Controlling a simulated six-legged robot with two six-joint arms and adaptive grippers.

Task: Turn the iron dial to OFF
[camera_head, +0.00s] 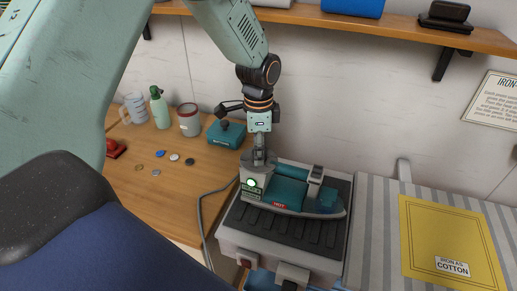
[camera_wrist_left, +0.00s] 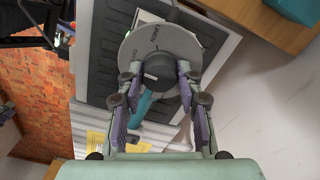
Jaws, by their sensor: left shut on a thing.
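The teal and grey iron (camera_head: 290,190) rests flat on a dark ribbed pad, with a red HOT label on its side. My left gripper (camera_head: 259,157) points down at the iron's left, heel end. In the left wrist view, the iron's dial (camera_wrist_left: 160,75) is a dark round knob with a white pointer mark on a grey disc with printed lettering. The fingers of my left gripper (camera_wrist_left: 158,84) are shut on the dial from both sides. The right gripper is in neither view.
A striped board (camera_head: 375,225) with a yellow cloth (camera_head: 440,240) lies right of the iron. A teal box (camera_head: 226,133), a can (camera_head: 189,120), a green bottle (camera_head: 159,107) and a clear mug (camera_head: 136,107) stand on the wooden counter. A shelf (camera_head: 340,22) runs above. A grey cord (camera_head: 204,225) hangs left.

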